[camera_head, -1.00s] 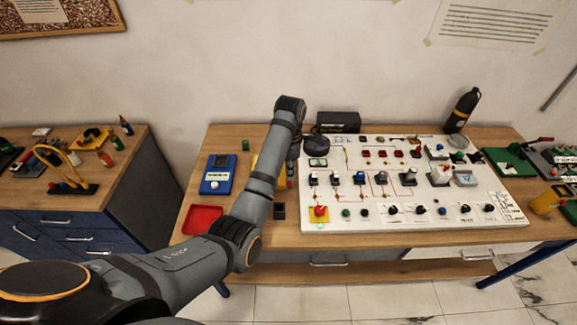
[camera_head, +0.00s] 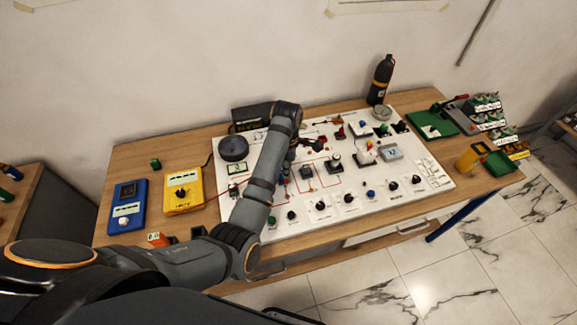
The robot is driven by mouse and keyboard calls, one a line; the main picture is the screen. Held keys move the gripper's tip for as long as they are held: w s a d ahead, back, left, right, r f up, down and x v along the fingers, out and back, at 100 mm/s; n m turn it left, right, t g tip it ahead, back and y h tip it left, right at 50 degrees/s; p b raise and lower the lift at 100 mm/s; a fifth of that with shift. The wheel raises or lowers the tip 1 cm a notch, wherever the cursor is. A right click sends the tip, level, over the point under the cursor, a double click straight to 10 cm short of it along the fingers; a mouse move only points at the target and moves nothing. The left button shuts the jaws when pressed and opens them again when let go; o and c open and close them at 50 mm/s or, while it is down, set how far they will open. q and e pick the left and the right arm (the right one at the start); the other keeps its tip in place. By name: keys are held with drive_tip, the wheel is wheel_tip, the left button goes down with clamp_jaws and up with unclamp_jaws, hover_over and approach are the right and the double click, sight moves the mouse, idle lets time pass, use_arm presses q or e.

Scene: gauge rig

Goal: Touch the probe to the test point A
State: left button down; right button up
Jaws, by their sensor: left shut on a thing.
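The white panel (camera_head: 405,178) with switches, knobs and red lines lies on the wooden table. My left arm comes in from the lower left and crosses over the panel. My left gripper (camera_head: 289,163) points down over the middle of the panel, mostly behind my own arm. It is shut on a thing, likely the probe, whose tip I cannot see. I cannot tell whether the tip touches the panel. I cannot make out which contact is test point A. My right gripper is not in view.
A yellow meter (camera_head: 183,190) and a blue meter (camera_head: 127,206) stand left of the panel. A round dark knob (camera_head: 233,148) is at its back left. A black bottle (camera_head: 380,79) stands behind it. A green tray (camera_head: 432,125) lies to the right.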

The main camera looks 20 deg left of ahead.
sight(287, 181)
use_arm(q)
drive_tip(key=shift+f, duration=0.4)
wheel_tip(287, 181, down, 6)
drive_tip(key=shift+w+r+b, duration=0.1)
drive_tip(key=shift+r+b, duration=0.15)
drive_tip(key=shift+b, duration=0.55)
drive_tip(key=shift+f, duration=0.7)
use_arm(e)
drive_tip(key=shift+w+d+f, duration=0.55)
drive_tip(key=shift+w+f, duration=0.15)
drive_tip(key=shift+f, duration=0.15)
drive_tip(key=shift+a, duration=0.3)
use_arm(q)
wheel_tip(287, 181, up, 2)
drive_tip(key=shift+r+p, duration=0.25)
drive_tip(key=shift+p, duration=0.6)
wheel_tip(287, 181, up, 5)
drive_tip(key=shift+r, duration=0.25)
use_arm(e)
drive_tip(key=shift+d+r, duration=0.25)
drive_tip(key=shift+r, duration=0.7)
